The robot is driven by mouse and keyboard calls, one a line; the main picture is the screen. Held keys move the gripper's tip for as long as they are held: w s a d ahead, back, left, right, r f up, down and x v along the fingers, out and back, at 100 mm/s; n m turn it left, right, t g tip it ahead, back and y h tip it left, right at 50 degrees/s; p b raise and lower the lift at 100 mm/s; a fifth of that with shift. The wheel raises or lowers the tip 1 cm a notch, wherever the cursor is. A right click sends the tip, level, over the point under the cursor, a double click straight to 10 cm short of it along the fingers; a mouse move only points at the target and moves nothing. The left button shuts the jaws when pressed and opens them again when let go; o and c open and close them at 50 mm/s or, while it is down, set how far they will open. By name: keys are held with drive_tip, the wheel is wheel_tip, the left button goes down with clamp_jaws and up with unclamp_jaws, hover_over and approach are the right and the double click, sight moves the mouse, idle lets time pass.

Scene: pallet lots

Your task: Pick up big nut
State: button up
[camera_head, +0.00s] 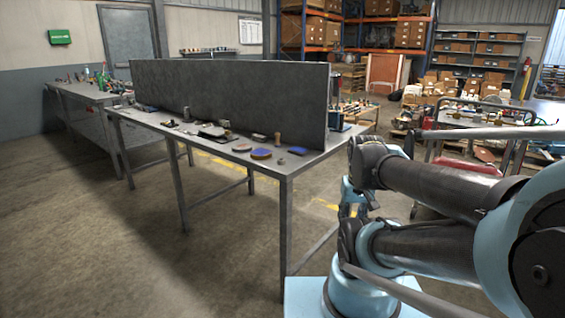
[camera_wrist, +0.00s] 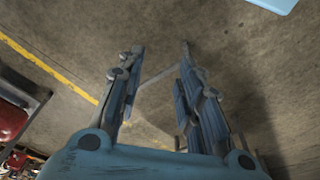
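I cannot pick out a big nut for certain. A small grey piece (camera_head: 279,161) lies near the front edge of the long metal table (camera_head: 312,160) in the head view; it is too small to tell whether it is the nut. My gripper (camera_wrist: 162,48) is open and empty in the wrist view, with its two fingers apart above bare concrete floor. No nut shows in the wrist view. In the head view my arm is folded at the right, away from the tabletop items.
A round blue-topped pad (camera_head: 261,154), a blue block (camera_head: 297,150) and several small items share the tabletop. A tall grey panel (camera_head: 230,92) stands along it. A cluttered red cart (camera_head: 470,150) is at the right. Floor in front of the table is clear.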

drive_tip(key=shift+a, duration=0.15)
drive_tip(key=o, duration=0.4)
drive_tip(key=shift+s+r, duration=0.15)
drive_tip(key=shift+r, duration=0.05)
drive_tip(key=shift+c, duration=0.2)
drive_tip(key=w+a+r+m+g, duration=0.1)
drive_tip(key=w+a+r+m, duration=0.6)
drive_tip(key=w+r, duration=0.45)
drive_tip(key=w+a+r+m+g, duration=0.1)
drive_tip(key=w+a+r+m, duration=0.55)
drive_tip(key=w+r, duration=0.45)
drive_tip(key=m, duration=0.6)
hover_over(281, 159)
wheel_tip(281, 159, down, 10)
drive_tip(key=shift+r, duration=0.1)
drive_tip(key=shift+s+d+f, duration=0.1)
drive_tip(key=shift+d+f, duration=0.05)
drive_tip(key=shift+f, duration=1.35)
drive_tip(key=shift+s+d+f, duration=0.1)
drive_tip(key=shift+f, duration=1.35)
